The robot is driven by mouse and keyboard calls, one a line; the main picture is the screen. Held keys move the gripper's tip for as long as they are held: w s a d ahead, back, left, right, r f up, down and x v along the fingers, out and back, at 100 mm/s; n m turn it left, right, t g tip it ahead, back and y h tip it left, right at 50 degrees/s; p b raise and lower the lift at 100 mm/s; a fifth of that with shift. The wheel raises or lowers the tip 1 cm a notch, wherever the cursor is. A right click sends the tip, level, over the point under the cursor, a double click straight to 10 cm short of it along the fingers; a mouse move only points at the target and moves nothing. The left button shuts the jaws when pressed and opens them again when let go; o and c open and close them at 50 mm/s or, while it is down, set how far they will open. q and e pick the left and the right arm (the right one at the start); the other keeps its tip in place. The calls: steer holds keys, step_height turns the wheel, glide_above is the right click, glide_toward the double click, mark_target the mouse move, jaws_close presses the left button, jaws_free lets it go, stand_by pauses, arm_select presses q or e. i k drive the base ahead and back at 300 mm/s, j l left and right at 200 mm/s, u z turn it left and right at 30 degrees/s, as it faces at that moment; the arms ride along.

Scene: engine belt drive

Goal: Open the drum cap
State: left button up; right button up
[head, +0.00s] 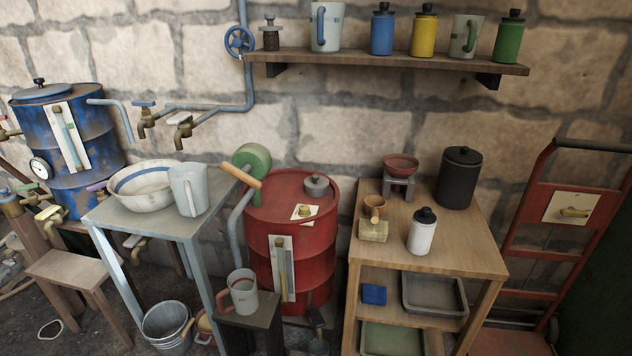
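A red drum (311,248) stands upright on the floor in the middle of the head view. On its top sits a grey round cap (317,188) with a small knob, seated on the lid. In front of the cap, a brass-yellow knob (304,210) sits on a pale square on the drum's top. A blue drum (97,138) at the far left has a blue lid (42,92) with a dark knob, and the lid is on. Neither of my grippers is in view.
A green wheel with a wooden handle (253,163) stands beside the red drum's top left. A grey table (198,222) with a basin and jug is to the left. A wooden shelf unit (470,252) is close at right. A mug (243,294) stands on a dark stool in front.

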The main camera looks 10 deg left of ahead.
mark_target(315, 182)
steer(key=i+z, duration=0.2)
steer(key=z, duration=0.3)
steer(key=i+z, duration=0.2)
steer(key=z, duration=0.25)
